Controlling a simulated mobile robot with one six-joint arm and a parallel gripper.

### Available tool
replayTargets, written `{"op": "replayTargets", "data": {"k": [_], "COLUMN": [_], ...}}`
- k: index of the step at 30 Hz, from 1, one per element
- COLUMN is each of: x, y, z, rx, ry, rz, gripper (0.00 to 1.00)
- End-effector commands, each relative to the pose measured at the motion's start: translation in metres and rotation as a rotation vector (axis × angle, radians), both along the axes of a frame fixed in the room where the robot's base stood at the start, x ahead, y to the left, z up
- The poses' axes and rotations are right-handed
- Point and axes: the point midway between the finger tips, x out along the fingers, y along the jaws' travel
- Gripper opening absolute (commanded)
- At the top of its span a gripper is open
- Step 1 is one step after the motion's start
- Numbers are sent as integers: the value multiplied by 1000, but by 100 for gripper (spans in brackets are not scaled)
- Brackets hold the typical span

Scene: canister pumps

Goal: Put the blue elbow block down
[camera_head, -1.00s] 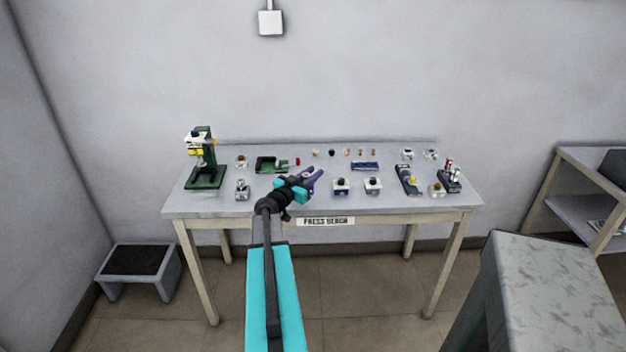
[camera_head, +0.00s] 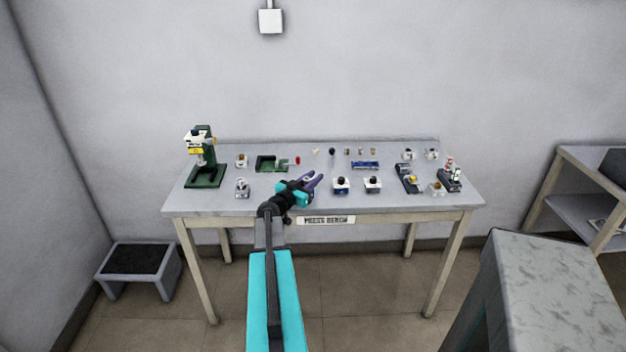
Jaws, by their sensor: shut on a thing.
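My gripper (camera_head: 313,181) is over the front middle of the press bench (camera_head: 270,204), left of two white-and-blue blocks. Its dark purple-blue fingers point up and to the right. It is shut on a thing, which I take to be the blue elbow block. The block is too small and too close in colour to the fingers to make out apart from them. I cannot tell whether it touches the bench top.
Right of my gripper stand two white-and-blue blocks (camera_head: 341,186) (camera_head: 373,185). A green press (camera_head: 204,160) stands at the left. A green fixture (camera_head: 270,164) and a blue tray (camera_head: 366,165) lie behind.

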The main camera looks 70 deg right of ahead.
Motion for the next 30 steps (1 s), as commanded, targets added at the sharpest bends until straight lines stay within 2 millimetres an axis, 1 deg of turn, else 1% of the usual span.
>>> {"op": "replayTargets", "data": {"k": [17, 18, 21, 30], "x": [0, 0, 0, 0], "y": [0, 0, 0, 0], "z": [-4, -3, -3, -3], "rx": [0, 0, 0, 0], "ry": [0, 0, 0, 0], "rz": [0, 0, 0, 0], "gripper": [0, 27, 41, 41]}}
